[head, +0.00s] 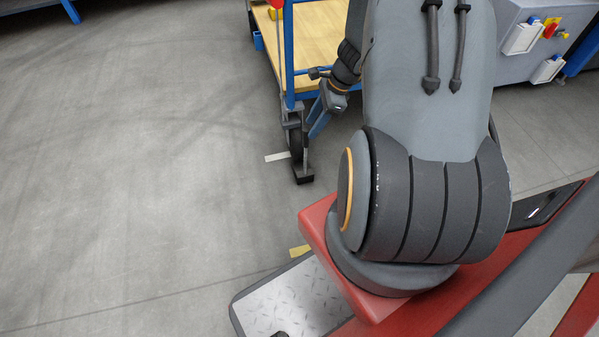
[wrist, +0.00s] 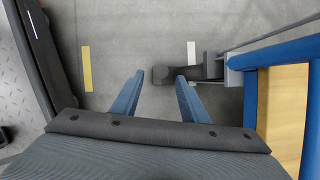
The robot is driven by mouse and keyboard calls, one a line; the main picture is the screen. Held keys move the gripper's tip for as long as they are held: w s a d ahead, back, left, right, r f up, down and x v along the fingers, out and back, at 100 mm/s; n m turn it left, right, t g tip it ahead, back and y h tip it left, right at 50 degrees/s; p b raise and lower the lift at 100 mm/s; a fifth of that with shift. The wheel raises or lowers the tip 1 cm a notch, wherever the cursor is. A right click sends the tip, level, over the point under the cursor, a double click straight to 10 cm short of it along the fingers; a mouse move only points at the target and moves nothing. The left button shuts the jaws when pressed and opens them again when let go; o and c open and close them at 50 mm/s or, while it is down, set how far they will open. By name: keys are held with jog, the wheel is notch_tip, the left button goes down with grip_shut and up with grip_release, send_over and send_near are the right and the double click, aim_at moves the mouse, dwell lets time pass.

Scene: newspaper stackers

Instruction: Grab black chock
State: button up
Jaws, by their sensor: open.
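The black chock (head: 303,178) is on the grey floor by the front wheel of the blue-framed cart. In the wrist view, the dark end of the chock (wrist: 162,76) shows between the tips of my two blue fingers. My gripper (wrist: 160,74) is open and empty, with one finger on each side of the chock in that view. In the head view, my gripper (head: 315,128) points down above the chock, beside the cart's corner. My arm partly hides it there. I cannot tell whether either finger touches the chock.
The cart (head: 289,60) has a blue frame and a wooden deck, close beside my gripper. Its wheel (head: 296,142) stands right behind the chock. White (head: 277,157) and yellow (head: 299,251) tape strips mark the floor. The floor to the left is clear.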

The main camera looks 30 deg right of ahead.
aim_at(306, 140)
jog(key=shift+d+b+x, duration=0.15)
jog(key=shift+b+x, duration=0.9)
jog(key=shift+x, duration=1)
jog(key=shift+d+b+x, duration=0.2)
jog(key=shift+b+x, duration=0.85)
jog(key=shift+x, duration=1)
jog(key=shift+s+f, duration=0.1)
jog(key=shift+f, duration=0.05)
grip_shut()
